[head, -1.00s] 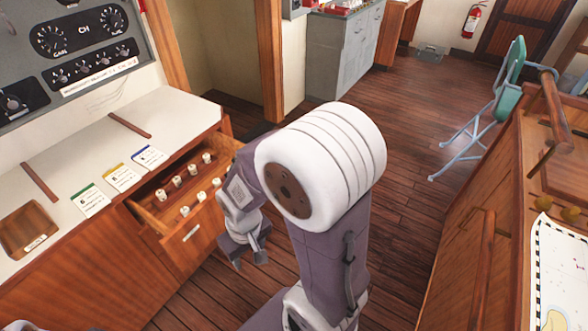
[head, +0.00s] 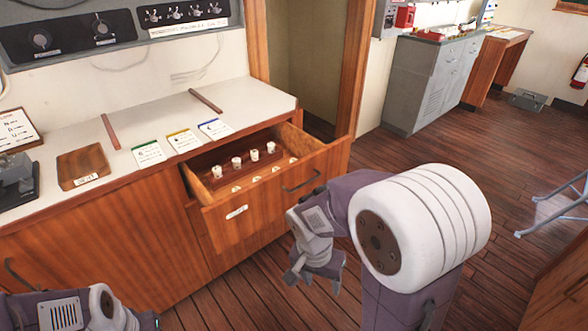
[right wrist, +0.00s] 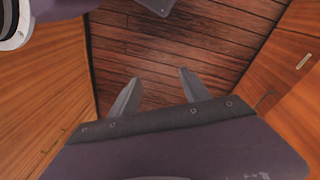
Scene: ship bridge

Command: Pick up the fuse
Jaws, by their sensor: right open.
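Several small white fuses (head: 254,154) stand in rows inside the open wooden drawer (head: 216,219). The front row is partly hidden behind the drawer front. My right gripper (head: 315,279) hangs in front of the drawer, lower than its rim. It is open and empty; in the right wrist view its two fingers (right wrist: 160,98) are apart over the wooden floor. Part of my left arm shows at the lower left of the head view, but its fingers are not visible.
A grey cabinet (head: 432,82) stands at the back. The floor (head: 440,140) right of the drawer is open.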

